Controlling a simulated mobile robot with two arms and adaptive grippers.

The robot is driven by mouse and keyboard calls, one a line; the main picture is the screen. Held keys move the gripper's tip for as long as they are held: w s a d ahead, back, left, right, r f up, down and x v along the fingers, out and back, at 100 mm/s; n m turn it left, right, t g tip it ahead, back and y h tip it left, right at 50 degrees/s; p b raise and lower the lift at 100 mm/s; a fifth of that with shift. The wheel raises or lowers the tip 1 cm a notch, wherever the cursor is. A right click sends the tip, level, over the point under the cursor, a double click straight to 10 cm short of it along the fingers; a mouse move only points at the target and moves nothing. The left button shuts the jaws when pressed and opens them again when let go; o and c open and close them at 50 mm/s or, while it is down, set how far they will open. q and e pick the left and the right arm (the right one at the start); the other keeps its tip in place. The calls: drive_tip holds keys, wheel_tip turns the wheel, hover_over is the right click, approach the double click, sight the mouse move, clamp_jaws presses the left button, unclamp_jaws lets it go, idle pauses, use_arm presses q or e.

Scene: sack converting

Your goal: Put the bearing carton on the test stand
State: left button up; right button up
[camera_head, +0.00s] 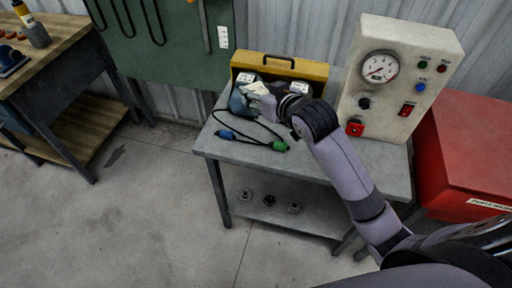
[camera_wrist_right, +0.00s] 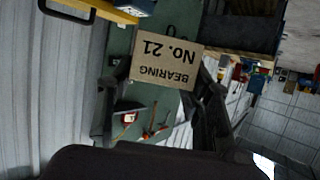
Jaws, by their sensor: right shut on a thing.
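The bearing carton (camera_wrist_right: 166,62) is a tan box printed "BEARING No. 21", upside down in the right wrist view. My right gripper (camera_head: 262,97) is shut on it, with a dark finger on each side of the carton. In the head view the carton is small and mostly hidden by the gripper. The test stand (camera_head: 232,147) is a grey table with a gauge panel (camera_head: 392,82) at its right. My right gripper is over its back left part; I cannot tell whether the carton touches the top. My left gripper is not in view.
A yellow case (camera_head: 318,71) with a handle stands at the stand's back, behind my gripper. A cable with blue and green plugs (camera_head: 279,146) lies in front. Small parts (camera_head: 269,201) sit on the lower shelf. A red cabinet (camera_head: 468,150) is right, a workbench (camera_head: 62,32) left.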

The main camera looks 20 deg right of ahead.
drive_tip(key=shift+w+f, duration=0.1)
drive_tip(key=shift+w, duration=0.15)
wheel_tip(320, 180, down, 19)
drive_tip(key=shift+f, duration=0.15)
drive_tip(key=o, duration=1.2)
drive_tip(key=shift+f, duration=0.1)
drive_tip(key=shift+o, duration=0.2)
drive_tip(key=shift+s, duration=0.15)
drive_tip(key=v, duration=1.2)
drive_tip(key=shift+b, duration=0.35)
